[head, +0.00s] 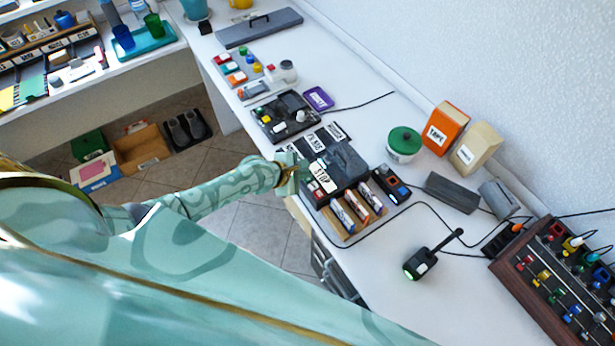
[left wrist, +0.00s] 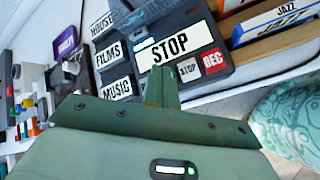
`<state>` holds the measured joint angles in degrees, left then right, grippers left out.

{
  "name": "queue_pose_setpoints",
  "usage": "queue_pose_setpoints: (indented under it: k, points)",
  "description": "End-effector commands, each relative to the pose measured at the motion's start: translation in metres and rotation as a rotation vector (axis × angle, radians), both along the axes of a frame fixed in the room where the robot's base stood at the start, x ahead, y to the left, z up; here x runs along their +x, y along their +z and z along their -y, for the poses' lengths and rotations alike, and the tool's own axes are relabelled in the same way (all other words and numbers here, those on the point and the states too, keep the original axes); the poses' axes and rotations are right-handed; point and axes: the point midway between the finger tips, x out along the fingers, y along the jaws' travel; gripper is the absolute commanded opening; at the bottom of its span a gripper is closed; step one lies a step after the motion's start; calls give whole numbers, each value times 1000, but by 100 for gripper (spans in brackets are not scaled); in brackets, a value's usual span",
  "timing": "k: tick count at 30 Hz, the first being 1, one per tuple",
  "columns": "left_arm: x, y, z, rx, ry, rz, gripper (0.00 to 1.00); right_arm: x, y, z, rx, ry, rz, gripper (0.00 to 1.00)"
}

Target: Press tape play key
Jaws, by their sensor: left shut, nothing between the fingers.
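The dark tape deck (head: 347,160) stands on the white counter near its front edge. In the left wrist view its face (left wrist: 205,35) shows a large white STOP label (left wrist: 175,46), a small STOP key (left wrist: 188,70) and a red REC key (left wrist: 213,62). My left gripper (head: 296,174) is at the deck's front left. Its shut, empty fingers (left wrist: 162,88) point at the key row just left of the small STOP key. They cover whatever key is there, so I see no play key. I cannot tell whether the fingertips touch the deck. My right gripper is not in view.
A wooden rack of cassettes (head: 353,215) stands right beside the deck. Label cards (head: 325,137) lie on its other side, near a black device (head: 285,117). A black cable (head: 400,212) runs across the counter.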

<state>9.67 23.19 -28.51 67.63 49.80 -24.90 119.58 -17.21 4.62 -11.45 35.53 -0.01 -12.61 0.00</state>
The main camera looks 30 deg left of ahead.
Motion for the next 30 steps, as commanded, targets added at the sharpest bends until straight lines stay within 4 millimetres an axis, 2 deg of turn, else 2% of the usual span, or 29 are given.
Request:
queue_pose_setpoints:
  k: [17,30]
  points:
    - [0,-7,0,0,0,0,0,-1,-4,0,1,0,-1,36]
    - [0,0,0,0,0,0,0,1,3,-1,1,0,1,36]
